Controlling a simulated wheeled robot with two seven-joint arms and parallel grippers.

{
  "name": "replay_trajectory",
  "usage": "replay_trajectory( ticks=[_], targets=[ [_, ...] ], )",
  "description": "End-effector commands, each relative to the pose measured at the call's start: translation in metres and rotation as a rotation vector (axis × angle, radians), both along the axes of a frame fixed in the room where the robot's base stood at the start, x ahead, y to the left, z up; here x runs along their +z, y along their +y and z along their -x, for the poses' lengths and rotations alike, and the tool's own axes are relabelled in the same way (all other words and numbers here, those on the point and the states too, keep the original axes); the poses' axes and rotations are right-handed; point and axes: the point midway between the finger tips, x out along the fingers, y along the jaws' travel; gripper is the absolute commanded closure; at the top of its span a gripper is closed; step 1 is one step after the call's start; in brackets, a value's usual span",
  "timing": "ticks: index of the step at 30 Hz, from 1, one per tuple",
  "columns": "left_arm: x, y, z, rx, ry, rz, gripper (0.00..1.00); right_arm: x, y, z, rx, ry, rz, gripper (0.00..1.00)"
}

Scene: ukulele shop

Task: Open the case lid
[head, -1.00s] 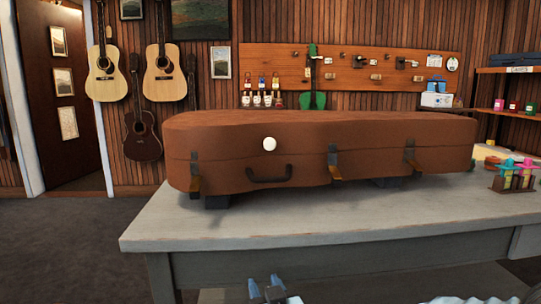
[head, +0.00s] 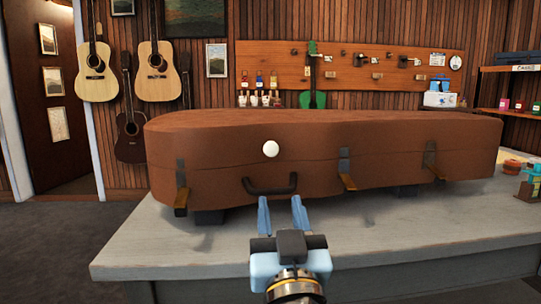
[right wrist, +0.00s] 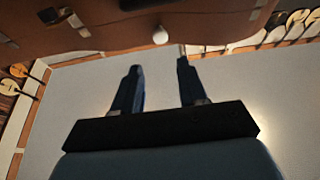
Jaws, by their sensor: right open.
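The brown case (head: 330,150) lies on the grey workbench (head: 190,248) with its lid (head: 370,134) down. A dark handle (head: 270,187) and a round white knob (head: 270,149) are on its front. Three latches (head: 346,168) hang on the front, their brass lower parts swung down. My right gripper (head: 283,212) is open and empty, just in front of and below the handle. In the right wrist view, the gripper (right wrist: 158,85) shows its two fingers apart, with the knob (right wrist: 160,36) beyond them. My left gripper is not in view.
Small coloured items (head: 532,180) stand at the bench's right end. The bench front is clear. Behind, guitars (head: 158,70) and a wooden peg board (head: 390,75) with a green ukulele (head: 313,98) hang on the wall.

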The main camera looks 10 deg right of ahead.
Motion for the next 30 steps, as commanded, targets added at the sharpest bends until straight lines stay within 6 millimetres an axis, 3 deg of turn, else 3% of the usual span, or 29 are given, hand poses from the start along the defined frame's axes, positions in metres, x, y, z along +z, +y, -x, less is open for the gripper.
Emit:
replay_trajectory(
  ticks=[18, 24, 30],
  targets=[
    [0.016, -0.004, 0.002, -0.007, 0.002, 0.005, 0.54, 0.046, 0.000, -0.110, -0.002, 0.001, 0.000, 0.58],
    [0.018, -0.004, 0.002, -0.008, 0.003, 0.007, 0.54, 0.051, 0.000, -0.124, 0.000, 0.001, 0.001, 0.58],
    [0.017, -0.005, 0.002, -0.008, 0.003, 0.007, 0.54, 0.051, 0.000, -0.125, 0.000, 0.001, 0.001, 0.58]
  ],
)
